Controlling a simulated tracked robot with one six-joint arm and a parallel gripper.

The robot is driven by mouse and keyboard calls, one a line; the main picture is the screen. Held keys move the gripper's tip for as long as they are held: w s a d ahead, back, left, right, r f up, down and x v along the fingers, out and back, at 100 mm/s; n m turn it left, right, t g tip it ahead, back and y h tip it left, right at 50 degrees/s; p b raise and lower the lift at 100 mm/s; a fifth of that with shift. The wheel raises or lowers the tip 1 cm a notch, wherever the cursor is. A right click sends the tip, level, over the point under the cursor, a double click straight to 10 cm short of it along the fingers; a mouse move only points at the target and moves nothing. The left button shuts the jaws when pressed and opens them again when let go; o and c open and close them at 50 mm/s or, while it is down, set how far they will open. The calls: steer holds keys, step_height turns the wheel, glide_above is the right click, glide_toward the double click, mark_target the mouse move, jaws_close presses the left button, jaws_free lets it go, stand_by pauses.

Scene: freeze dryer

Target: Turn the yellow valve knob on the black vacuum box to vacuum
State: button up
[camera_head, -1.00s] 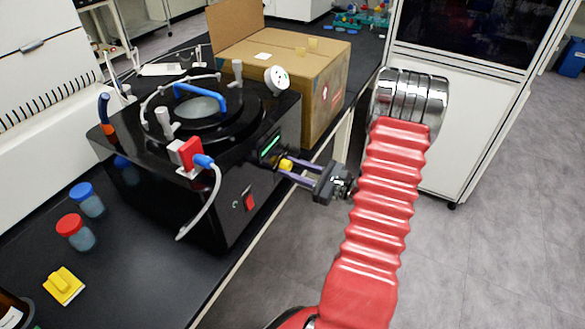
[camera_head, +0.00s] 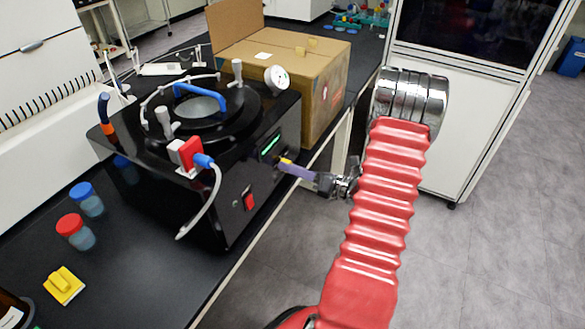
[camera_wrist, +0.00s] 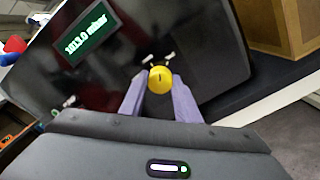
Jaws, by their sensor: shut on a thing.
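The black vacuum box (camera_head: 228,205) stands on the black bench, with a lit green display on its front that reads about 1013.0 mbar in the wrist view (camera_wrist: 86,34). The yellow valve knob (camera_wrist: 160,80) is on the front panel, right of the display in the head view, with a dark mark on its face. My gripper (camera_head: 285,164) reaches it from the right. Its two purple fingers (camera_wrist: 158,92) are shut on the knob, one on each side. In the head view the fingers mostly hide the knob, leaving a little yellow (camera_head: 286,160). Small white labels beside the knob are unreadable.
A cardboard box (camera_head: 300,75) stands behind the vacuum box. A pressure gauge (camera_head: 277,78) and a red-and-blue plug with a white hose (camera_head: 195,156) are on the vacuum box. Jars with blue and red lids (camera_head: 75,230) and a yellow block (camera_head: 64,286) lie left. Floor on the right is clear.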

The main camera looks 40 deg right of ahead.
steer(key=m, duration=0.6)
steer(key=shift+d, duration=0.25)
stand_by(0.3)
steer(key=o, duration=0.8)
steer(key=shift+c, duration=0.2)
steer(key=shift+o, duration=1.4)
steer(key=shift+a, duration=0.15)
steer(key=shift+s, duration=0.15)
steer(key=v, duration=1.3)
steer(key=shift+s, duration=0.25)
